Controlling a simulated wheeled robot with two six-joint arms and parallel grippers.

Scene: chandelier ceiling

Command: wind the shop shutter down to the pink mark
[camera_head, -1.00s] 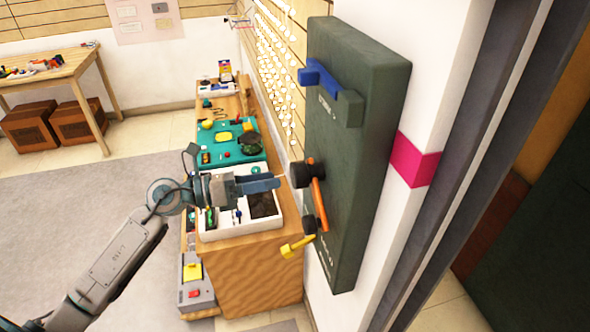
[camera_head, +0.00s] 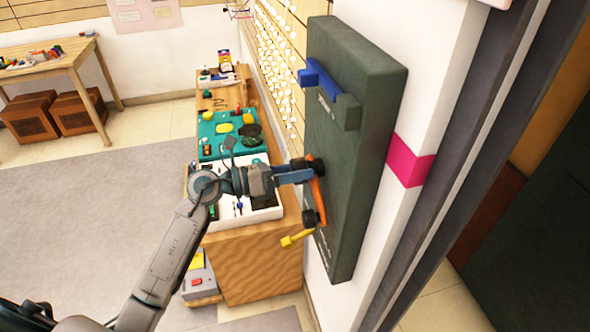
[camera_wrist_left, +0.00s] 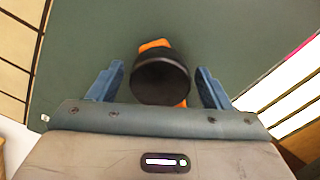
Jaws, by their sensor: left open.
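A dark green panel (camera_head: 355,120) on the wall carries an orange crank arm (camera_head: 319,194) with a black knob (camera_head: 317,165) at its upper end and another black round part (camera_head: 309,218) at its lower end. My left gripper (camera_head: 309,174) is open at the upper knob. In the left wrist view the black knob (camera_wrist_left: 160,80) stands between the open blue fingers, with gaps on both sides and orange behind it. The pink mark (camera_head: 410,160) is a band on the white post right of the panel. I cannot make out the shutter's edge. My right gripper is out of view.
The panel also has a blue lever (camera_head: 322,80) above and a yellow handle (camera_head: 297,238) below the crank. A wooden counter (camera_head: 262,265) with trays and small items stands just left, under my arm. Grey floor (camera_head: 80,200) lies open to the left.

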